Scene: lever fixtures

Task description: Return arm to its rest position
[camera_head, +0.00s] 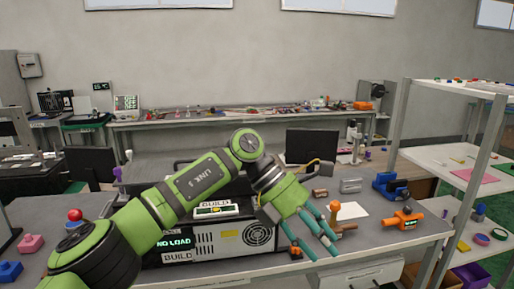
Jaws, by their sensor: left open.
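My left arm (185,190) comes in from the lower left in the head view, green with dark joints and marked "LINK". It reaches across the workbench (400,245). My left gripper (318,238) has teal fingers, is open and points down to the right over the bench, near its front edge. I see nothing held between the fingers. A lever with an orange knob (334,206) stands close by the fingers; I cannot tell whether they touch it. My right gripper is not in view.
A machine box with a fan grille and "BUILD" labels (222,240) stands behind and below my arm. A lever with a red knob (75,215) is at the left. An orange device (403,219) and a blue fixture (390,186) lie right. Shelves (465,160) rise at the right.

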